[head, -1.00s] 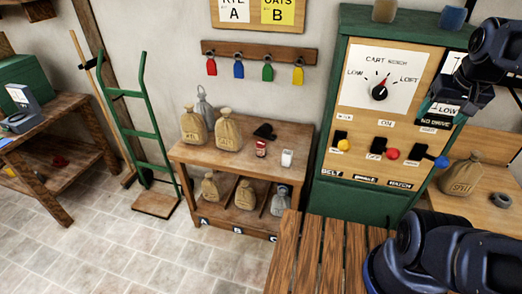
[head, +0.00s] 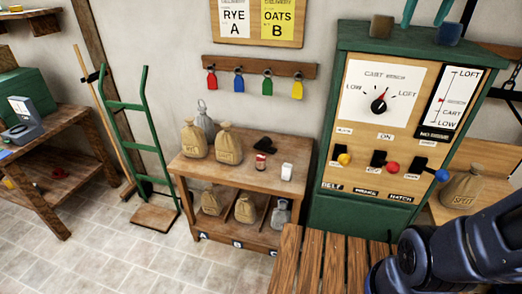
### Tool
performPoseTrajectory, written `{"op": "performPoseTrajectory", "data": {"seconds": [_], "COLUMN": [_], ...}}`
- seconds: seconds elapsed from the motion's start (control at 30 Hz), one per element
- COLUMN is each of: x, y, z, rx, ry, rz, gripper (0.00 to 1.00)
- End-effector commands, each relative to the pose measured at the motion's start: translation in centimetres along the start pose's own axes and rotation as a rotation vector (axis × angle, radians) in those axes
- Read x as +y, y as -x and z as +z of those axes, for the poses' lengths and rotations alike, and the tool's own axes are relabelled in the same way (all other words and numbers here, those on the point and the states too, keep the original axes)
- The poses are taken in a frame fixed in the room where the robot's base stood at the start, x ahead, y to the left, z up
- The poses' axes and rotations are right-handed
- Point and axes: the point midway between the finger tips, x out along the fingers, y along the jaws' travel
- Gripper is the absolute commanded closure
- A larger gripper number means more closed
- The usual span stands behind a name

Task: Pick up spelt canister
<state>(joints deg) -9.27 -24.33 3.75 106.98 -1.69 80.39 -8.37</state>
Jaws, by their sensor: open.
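Two small containers stand on the wooden bench (head: 262,178): a red one with a pale top (head: 261,162) and a white one (head: 287,172). Their labels are too small to read, so I cannot tell which, if either, is the spelt canister. Part of my arm shows at the lower right. My gripper is out of the frame.
Sacks (head: 229,146) and a dark object (head: 265,145) share the bench top; more sacks (head: 246,208) fill its lower bays. A green control cabinet (head: 335,215) stands right of it. A slatted wooden surface (head: 318,262) is in front. Open tiled floor (head: 110,250) lies left.

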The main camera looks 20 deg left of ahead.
Motion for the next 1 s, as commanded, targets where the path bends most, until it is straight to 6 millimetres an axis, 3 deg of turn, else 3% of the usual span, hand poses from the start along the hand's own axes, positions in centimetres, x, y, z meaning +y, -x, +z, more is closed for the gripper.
{"op": "performPoseTrajectory", "data": {"seconds": [0.1, 0.47, 0.7, 1.0], "x": [-1.7, -8.5, -14.4, -23.2], "y": [0.0, -1.2, -3.0, -6.3], "z": [-4.0, -14.7, -20.8, -27.0], "rx": [-0.023, -0.079, -0.112, -0.150], "ry": [0.093, 0.363, 0.541, 0.755], "rz": [-0.013, -0.057, -0.094, -0.147], "gripper": [0.27, 0.27, 0.27, 0.27]}}
